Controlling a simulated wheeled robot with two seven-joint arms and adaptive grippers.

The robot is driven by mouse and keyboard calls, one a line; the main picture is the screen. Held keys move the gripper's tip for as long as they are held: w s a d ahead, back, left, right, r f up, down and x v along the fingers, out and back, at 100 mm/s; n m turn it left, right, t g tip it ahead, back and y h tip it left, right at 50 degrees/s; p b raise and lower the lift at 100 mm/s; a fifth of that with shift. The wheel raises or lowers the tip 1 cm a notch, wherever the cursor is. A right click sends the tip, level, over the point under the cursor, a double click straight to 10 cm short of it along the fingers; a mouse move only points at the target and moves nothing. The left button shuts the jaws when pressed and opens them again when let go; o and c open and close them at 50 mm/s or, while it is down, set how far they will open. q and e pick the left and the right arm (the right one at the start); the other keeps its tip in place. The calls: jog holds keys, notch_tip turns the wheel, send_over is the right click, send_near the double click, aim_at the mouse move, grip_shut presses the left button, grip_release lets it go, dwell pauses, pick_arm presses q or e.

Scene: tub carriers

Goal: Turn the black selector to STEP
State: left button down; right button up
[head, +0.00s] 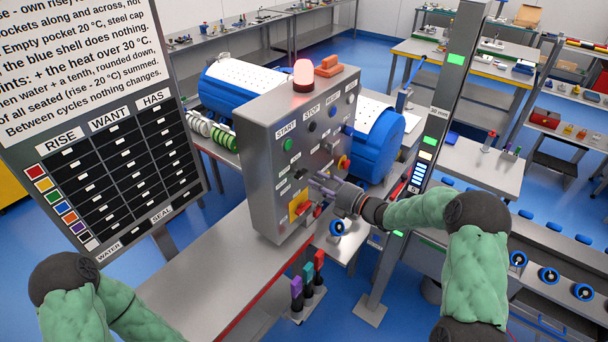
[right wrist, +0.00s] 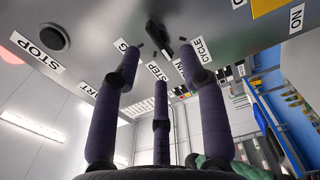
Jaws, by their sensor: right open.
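The black selector (right wrist: 157,36) is on the grey panel of the control box (head: 262,170). In the right wrist view it shows as a dark handle between the fingertips, near the labels STEP (right wrist: 158,71) and CYCLE (right wrist: 198,48). I cannot tell which label it points at.
A green START button (head: 288,145), a yellow-backed switch (head: 300,207) and a red-orange knob (head: 343,163) share the panel. A lit beacon (head: 303,74) is on top. The sign board (head: 110,150) stands left. A metal post (head: 440,120) rises to the right.

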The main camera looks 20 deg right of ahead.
aim_at(304, 175)
jog(key=x, duration=0.6)
jog(key=shift+p, duration=0.4)
jog(key=shift+s, duration=0.1)
grip_shut()
